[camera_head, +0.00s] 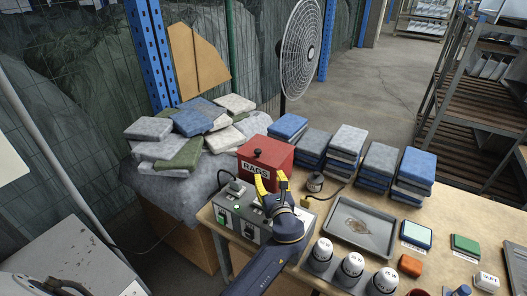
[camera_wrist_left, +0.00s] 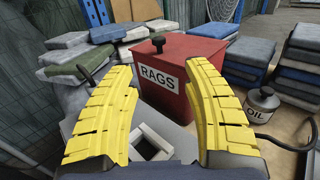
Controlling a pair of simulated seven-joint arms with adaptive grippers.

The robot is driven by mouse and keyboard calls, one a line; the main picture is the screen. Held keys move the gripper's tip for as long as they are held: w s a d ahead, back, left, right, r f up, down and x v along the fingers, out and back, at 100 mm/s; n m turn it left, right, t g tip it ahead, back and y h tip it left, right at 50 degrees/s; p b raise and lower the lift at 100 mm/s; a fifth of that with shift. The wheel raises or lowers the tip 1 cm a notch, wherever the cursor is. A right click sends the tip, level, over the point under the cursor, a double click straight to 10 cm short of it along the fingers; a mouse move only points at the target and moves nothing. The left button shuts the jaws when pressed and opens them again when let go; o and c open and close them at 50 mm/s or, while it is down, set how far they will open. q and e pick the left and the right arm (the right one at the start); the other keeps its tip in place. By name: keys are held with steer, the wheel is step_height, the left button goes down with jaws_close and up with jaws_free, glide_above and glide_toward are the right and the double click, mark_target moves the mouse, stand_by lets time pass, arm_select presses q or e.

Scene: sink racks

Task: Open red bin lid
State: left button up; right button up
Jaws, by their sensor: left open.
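The red bin (camera_head: 265,160), labelled RAGS, stands on the workbench, and its lid (camera_head: 258,154) with a black knob lies closed on top. It also shows in the left wrist view (camera_wrist_left: 168,95), with the black knob (camera_wrist_left: 158,40) above the label. My left gripper (camera_head: 271,181) has yellow fingers spread apart with nothing between them. It is in front of the bin, on the near side, and its fingers point toward it. In the left wrist view the fingers (camera_wrist_left: 160,78) frame the bin, and the knob is beyond their tips. My right gripper is not in view.
A grey control box (camera_head: 237,215) with cables sits close by my left gripper. Stacks of folded cloths (camera_head: 345,148) stand right of the bin, and more (camera_head: 185,140) are piled on its left. An oil can (camera_wrist_left: 262,102), a grey tray (camera_head: 393,250) and white-topped containers (camera_head: 352,263) crowd the bench.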

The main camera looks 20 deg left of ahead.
mark_target(259, 153)
arm_select(q)
steer(key=x, duration=1.7)
steer(key=shift+a, duration=0.2)
jaws_close()
